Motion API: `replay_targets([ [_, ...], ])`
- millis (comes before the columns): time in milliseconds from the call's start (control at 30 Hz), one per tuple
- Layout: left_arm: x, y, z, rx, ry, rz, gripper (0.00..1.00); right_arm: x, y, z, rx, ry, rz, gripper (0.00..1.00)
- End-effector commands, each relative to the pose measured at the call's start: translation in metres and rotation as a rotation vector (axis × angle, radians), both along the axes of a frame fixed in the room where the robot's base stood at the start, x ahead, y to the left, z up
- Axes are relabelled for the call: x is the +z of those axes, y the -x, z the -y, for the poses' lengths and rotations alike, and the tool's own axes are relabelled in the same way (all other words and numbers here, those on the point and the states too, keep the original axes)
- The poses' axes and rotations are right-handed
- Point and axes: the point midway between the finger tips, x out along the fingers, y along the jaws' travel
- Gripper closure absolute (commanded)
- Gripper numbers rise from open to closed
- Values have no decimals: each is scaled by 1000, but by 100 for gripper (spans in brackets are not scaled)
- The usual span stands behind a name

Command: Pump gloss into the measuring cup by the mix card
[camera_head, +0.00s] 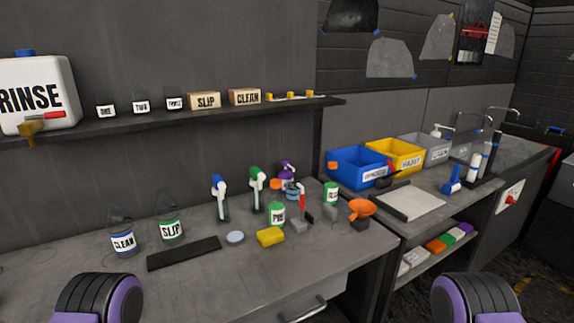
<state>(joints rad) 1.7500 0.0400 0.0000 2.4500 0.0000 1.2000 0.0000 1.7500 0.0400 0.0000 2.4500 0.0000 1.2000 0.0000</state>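No gloss label, measuring cup or mix card can be clearly told in the head view. A white pump top (437,131) stands at the grey bin on the right-hand counter; I cannot read what it belongs to. A white sheet with writing (494,33) hangs on the back right wall. On the left bench are a blue-topped spray bottle (221,200), a green-topped spray bottle (257,192), a purple-topped bottle (287,172) and a small green-labelled bottle (277,214). Only rounded black and purple parts of my arms show at the bottom edge. Neither gripper is in view.
Blue (346,178) and yellow (404,148) bins stand right. The bench's front left is clear.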

Motion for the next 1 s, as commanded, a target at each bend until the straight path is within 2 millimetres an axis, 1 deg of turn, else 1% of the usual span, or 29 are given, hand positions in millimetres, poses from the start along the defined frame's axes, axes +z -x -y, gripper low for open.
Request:
replay_targets([
  [300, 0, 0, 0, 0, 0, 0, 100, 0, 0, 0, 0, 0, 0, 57],
  [367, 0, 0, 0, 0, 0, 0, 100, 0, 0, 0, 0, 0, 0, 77],
  [400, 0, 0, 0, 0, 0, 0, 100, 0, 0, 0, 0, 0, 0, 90],
  [433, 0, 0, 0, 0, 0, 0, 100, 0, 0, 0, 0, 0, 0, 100],
  [1000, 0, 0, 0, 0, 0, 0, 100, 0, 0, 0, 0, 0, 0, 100],
])
